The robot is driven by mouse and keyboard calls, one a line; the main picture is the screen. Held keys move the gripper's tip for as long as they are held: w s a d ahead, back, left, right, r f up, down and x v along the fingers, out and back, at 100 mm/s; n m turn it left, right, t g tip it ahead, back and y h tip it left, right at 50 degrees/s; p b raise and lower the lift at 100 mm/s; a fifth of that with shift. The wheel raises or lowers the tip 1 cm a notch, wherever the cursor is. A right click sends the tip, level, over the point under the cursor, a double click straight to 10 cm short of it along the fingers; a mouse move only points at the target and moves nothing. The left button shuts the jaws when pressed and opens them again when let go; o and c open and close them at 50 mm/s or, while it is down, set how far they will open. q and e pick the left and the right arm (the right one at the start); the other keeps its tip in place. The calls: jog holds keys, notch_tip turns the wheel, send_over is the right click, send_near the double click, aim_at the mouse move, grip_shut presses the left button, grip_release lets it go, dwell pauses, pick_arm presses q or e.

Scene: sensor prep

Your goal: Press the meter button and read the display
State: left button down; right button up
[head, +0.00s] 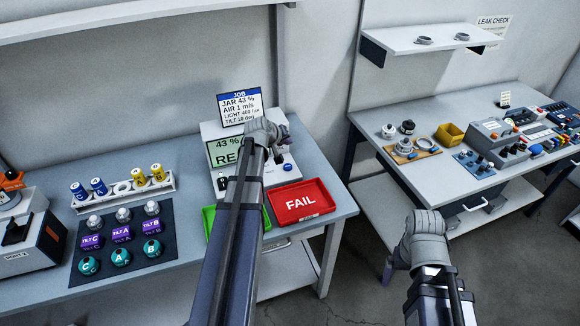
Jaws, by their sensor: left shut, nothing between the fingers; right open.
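The meter (215,130) is a pale box at the back of the left bench. Its green display (222,152) shows "43 %" and a second line starting "RE"; my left arm hides the rest. A blue button (288,167) shows on its lower right front. My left gripper (279,157) is shut and empty in front of the meter, close to the button; I cannot tell whether it touches anything. My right gripper (387,272) is open and empty, low over the floor between the benches.
A job card (240,106) reads "JAR 43 %, AIR 1 m/s, LIGHT 400 lux, TILT 18 deg". A red FAIL tray (325,190) and a green tray (209,222) stand in front of the meter. A sensor mat (84,279) and rack (172,181) lie left. Another bench (385,119) stands right.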

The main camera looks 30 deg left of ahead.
aim_at(287, 168)
pick_arm(q)
jog(key=shift+f, duration=0.1)
notch_tip(287, 168, down, 9)
jog(key=b, duration=0.8)
jog(key=shift+b, duration=0.4)
dwell(1.4)
jog(key=shift+f+b, duration=0.25)
jog(key=shift+b, duration=0.2)
jog(key=shift+f+b, duration=0.45)
dwell(0.5)
jog(key=shift+r, duration=0.15)
jog(key=shift+r+p, duration=0.75)
jog(key=shift+p, duration=0.15)
